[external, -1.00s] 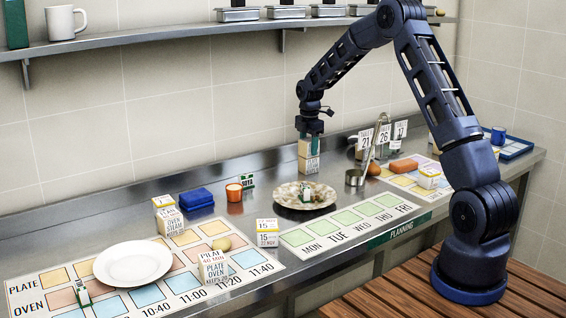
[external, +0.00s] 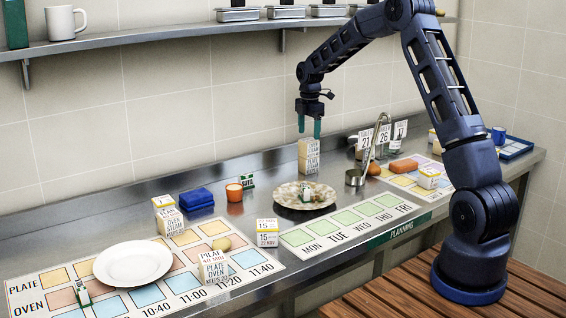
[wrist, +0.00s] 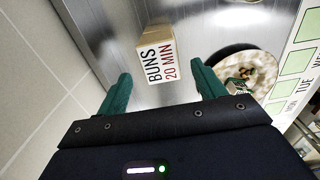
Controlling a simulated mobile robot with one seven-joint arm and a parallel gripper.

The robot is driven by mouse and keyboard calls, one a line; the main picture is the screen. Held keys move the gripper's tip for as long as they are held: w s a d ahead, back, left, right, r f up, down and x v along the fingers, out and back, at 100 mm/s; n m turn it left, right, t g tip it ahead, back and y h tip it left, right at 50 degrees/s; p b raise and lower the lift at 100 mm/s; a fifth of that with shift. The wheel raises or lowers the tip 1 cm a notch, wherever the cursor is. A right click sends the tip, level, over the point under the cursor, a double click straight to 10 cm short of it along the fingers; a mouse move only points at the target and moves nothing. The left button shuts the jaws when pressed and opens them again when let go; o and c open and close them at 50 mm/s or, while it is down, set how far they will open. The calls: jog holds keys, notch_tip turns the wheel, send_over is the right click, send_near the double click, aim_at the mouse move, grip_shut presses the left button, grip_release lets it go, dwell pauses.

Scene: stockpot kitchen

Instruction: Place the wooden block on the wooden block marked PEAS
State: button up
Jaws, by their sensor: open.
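A pale wooden block (external: 309,147) stands upright at the back of the steel counter, on top of what looks like a second wooden block (external: 308,168). The external view is too small to read their labels. In the wrist view a wooden block (wrist: 155,55) reads BUNS 20 MIN; no PEAS label is readable in either view. My gripper (external: 309,134) is open and empty just above the stack, its green fingers pointing down. In the wrist view the fingers (wrist: 160,69) are spread wide, with the block beyond and between them, apart from both.
A patterned plate (external: 325,202) lies in front of the stack. A steel ladle (external: 357,178) and number cards (external: 383,136) stand to its right. The tiled wall is close behind.

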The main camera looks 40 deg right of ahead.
aim_at(309, 140)
notch_tip(309, 140, up, 6)
jog(key=shift+f, duration=0.25)
jog(key=s+a+r+m+t, duration=0.1)
jog(key=s+a+r+m, duration=0.25)
jog(key=s+r, duration=0.75)
jog(key=s+a+r+m+t, duration=0.1)
jog(key=s+a+r+m, duration=0.35)
jog(key=s, duration=0.95)
jog(key=s+m+t, duration=0.1)
jog(key=s+m, duration=0.4)
jog(key=s, duration=0.9)
jog(key=s+f+m+t, duration=0.1)
jog(key=s+m, duration=0.4)
jog(key=s, duration=0.9)
jog(key=shift+a+f+t, duration=0.2)
jog(key=shift+a+t, duration=0.1)
jog(key=shift+a, duration=0.15)
